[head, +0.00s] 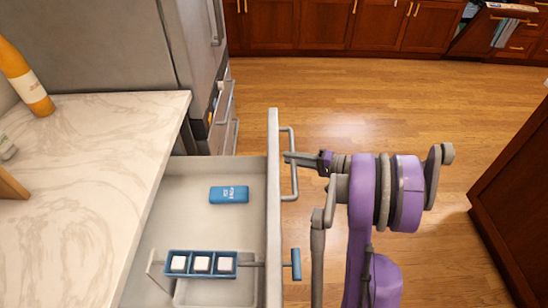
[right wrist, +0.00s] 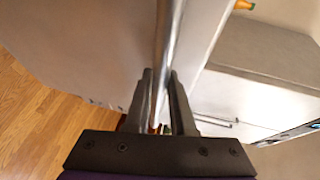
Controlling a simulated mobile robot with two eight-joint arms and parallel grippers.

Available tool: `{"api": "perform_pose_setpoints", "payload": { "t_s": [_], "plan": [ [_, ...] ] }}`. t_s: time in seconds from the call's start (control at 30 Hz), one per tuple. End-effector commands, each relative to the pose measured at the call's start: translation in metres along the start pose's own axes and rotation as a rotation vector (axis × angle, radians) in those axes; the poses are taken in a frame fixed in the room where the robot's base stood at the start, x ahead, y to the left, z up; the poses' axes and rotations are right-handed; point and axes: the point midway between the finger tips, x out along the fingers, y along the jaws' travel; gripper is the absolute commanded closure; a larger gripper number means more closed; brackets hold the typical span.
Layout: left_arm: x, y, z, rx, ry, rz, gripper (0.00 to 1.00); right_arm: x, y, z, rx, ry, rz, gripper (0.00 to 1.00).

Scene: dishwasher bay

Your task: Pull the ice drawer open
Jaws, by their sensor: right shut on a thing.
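The ice drawer (head: 273,205) stands pulled out beside the marble counter, with its inside in view from above. My right gripper (head: 290,158) is shut on the grey bar handle (head: 293,185) on the drawer's front. In the right wrist view the fingers (right wrist: 163,95) sit on both sides of the metal handle bar (right wrist: 164,40). Inside the drawer lie a blue pack (head: 229,194) and a blue tray (head: 214,276) with three white cubes. My left gripper is not in view.
A blue-ended handle (head: 296,264) juts out from the drawer front, nearer than the grey one. An orange bottle (head: 25,80) stands on the counter (head: 90,160). A grey fridge (head: 110,45) is behind. Wooden floor (head: 400,100) is free to the right, up to a brown cabinet (head: 515,190).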

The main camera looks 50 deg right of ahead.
Motion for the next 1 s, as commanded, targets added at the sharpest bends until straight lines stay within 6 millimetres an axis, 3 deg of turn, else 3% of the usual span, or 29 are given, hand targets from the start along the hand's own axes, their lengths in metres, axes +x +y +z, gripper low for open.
{"api": "perform_pose_setpoints", "payload": {
  "t_s": [0.2,0.67,0.7,0.83,1.0],
  "plan": [
    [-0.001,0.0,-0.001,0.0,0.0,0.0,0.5,-0.018,0.004,-0.007,0.0,-0.001,0.001,1.0],
    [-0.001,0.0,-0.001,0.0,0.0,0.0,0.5,-0.022,0.005,-0.009,0.0,-0.002,0.001,1.0],
    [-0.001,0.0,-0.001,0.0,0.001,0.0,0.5,-0.022,0.005,-0.009,0.0,-0.002,0.001,0.74],
    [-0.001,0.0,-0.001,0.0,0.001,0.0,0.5,-0.022,0.005,-0.009,0.0,-0.002,0.0,0.51],
    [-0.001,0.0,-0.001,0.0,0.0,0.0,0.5,-0.022,0.005,-0.009,0.0,-0.001,0.0,0.48]
  ]
}}
